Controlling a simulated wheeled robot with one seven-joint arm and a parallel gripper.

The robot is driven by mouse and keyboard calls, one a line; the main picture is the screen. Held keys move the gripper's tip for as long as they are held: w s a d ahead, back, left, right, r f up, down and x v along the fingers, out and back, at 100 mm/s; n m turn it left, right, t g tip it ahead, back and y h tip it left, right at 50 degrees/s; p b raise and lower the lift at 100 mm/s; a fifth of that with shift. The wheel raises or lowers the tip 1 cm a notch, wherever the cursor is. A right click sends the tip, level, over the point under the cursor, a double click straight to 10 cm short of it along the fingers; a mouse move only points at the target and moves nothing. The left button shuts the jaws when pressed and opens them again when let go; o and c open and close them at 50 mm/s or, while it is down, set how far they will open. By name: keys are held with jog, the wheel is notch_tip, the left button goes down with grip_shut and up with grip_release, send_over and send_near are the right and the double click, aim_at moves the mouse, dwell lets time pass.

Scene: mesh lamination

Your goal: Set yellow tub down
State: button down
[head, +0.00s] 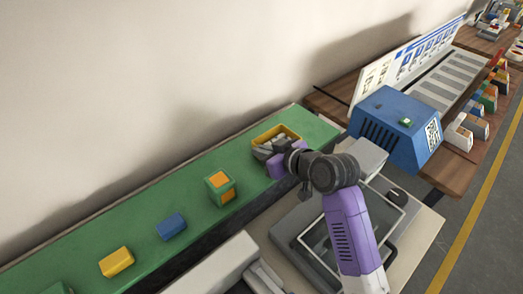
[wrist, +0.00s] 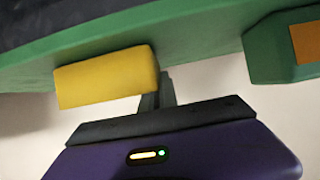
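The yellow tub (head: 284,127) is an open, shallow box at the far end of the green surface in the head view. Its yellow side (wrist: 107,78) shows in the wrist view, close against the green. My gripper (head: 272,149) is at the tub, its grey fingers over the near side and covering part of the tub. In the wrist view, dark finger parts (wrist: 165,90) reach up to the tub's right end, partly hidden behind it. The gap between the fingers does not show, so I cannot tell whether they grip the tub's wall.
A green cube with orange faces (head: 220,187), a blue block (head: 171,226) and a yellow block (head: 117,262) stand along the green surface (head: 145,227). A blue machine (head: 397,128) stands right of my arm. A pale wall rises behind the green surface.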

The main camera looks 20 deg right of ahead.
jog(key=c, duration=2.1)
grip_release()
jog(key=shift+f, duration=0.15)
jog(key=o, duration=0.5)
jog(key=shift+c, duration=0.2)
jog(key=shift+r, duration=0.3)
jog(key=shift+s+d, duration=0.15)
jog(key=shift+s, duration=0.2)
jog(key=b+v, duration=0.1)
jog(key=v, duration=1)
